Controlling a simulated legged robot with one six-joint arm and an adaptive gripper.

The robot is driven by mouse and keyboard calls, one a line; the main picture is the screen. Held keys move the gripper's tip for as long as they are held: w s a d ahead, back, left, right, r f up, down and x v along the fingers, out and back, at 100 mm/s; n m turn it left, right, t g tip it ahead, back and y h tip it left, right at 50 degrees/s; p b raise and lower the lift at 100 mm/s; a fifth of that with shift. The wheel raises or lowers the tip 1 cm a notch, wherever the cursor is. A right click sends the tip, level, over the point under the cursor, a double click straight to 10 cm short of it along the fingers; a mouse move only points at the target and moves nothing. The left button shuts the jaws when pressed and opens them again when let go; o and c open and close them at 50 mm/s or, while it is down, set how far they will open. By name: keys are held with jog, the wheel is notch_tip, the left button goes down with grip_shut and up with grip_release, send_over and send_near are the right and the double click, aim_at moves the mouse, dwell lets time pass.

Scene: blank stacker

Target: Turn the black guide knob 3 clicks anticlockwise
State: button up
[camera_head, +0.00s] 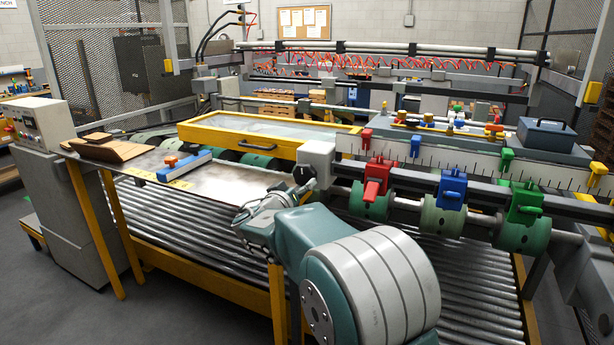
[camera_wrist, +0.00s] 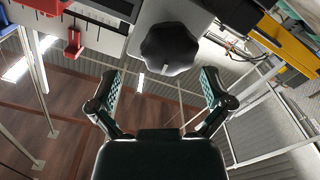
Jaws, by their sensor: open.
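The black guide knob (camera_wrist: 169,48) is lobed and sits on a pale grey block. It also shows in the head view (camera_head: 304,175), on the block's near left side. In the wrist view my gripper (camera_wrist: 160,82) is open, its two textured finger pads wide apart and empty. The knob lies ahead of the pads, near the top of the picture, roughly centred between them, with no contact visible. In the head view my gripper (camera_head: 264,207) is just left of and below the knob, partly blended with my arm.
A ruled rail (camera_head: 440,154) with red, blue and green clamps runs right of the block. A yellow-framed tray (camera_head: 235,146) lies behind left. A metal plate (camera_head: 235,182) holds a blue tool (camera_head: 184,166). Rollers (camera_head: 190,235) lie below. A red part (camera_wrist: 74,44) shows upper left in the wrist view.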

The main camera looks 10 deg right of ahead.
aim_at(300, 178)
jog(key=w, duration=0.2)
jog(key=w+d, duration=0.1)
jog(key=w, duration=0.1)
jog(key=shift+d+f, duration=0.1)
jog(key=shift+w, duration=0.55)
jog(key=shift+w+d, duration=0.35)
jog(key=shift+d, duration=0.55)
jog(key=shift+a, duration=0.1)
jog(key=c, duration=0.8)
jog(key=shift+a, duration=0.15)
